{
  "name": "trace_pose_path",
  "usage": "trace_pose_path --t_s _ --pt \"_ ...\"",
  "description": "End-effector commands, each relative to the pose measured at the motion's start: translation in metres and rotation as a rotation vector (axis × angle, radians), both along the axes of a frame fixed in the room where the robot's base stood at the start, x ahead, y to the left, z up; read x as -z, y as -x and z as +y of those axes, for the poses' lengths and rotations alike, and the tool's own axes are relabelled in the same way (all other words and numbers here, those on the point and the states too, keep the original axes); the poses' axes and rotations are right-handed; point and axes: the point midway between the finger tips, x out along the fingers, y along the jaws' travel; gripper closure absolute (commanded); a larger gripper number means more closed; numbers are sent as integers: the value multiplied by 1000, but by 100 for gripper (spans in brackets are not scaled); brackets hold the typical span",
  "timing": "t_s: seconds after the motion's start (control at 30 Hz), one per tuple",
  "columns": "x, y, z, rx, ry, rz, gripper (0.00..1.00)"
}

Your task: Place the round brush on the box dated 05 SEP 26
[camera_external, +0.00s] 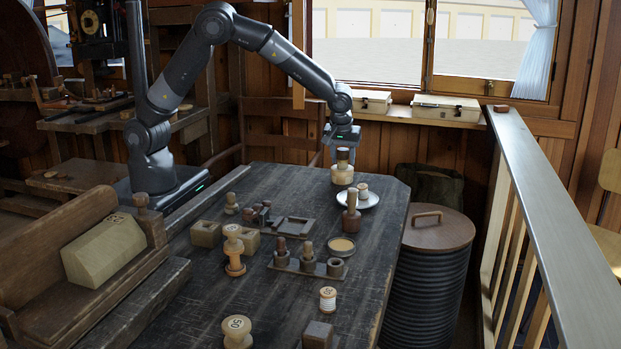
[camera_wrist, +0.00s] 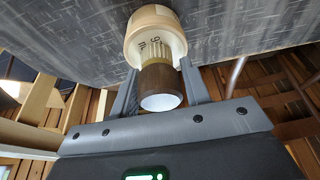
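My gripper (camera_external: 342,148) is at the far end of the dark table, pointing down over a pale turned piece (camera_external: 342,175) with a darker collar on top. In the wrist view this piece (camera_wrist: 153,28) has a wide pale body with dark marks, a ribbed part, a brown collar (camera_wrist: 158,80) and a whitish round end. One finger of my gripper (camera_wrist: 160,75) is on each side of the collar; whether they touch it is unclear. I cannot tell for certain whether this is the round brush. Two pale boxes, left (camera_external: 371,101) and right (camera_external: 446,108), sit on the window sill; no date is legible.
The table (camera_external: 190,300) holds several spools and blocks, a dark holder with pegs (camera_external: 300,268), a reddish-brown block with a peg (camera_external: 351,218) and a white plate (camera_external: 371,200). A lidded ribbed bin (camera_external: 430,280) stands right of the table, before a railing (camera_external: 550,210).

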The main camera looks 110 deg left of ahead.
Motion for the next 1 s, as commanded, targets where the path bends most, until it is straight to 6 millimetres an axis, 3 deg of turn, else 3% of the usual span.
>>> trace_pose_path --t_s 0.17,0.47,1.0 --pt "0 0 0 0 0 0 44" --pt "-5 0 0 1 0 -2 44" --pt "-100 -1 -31 2 -1 -3 44"
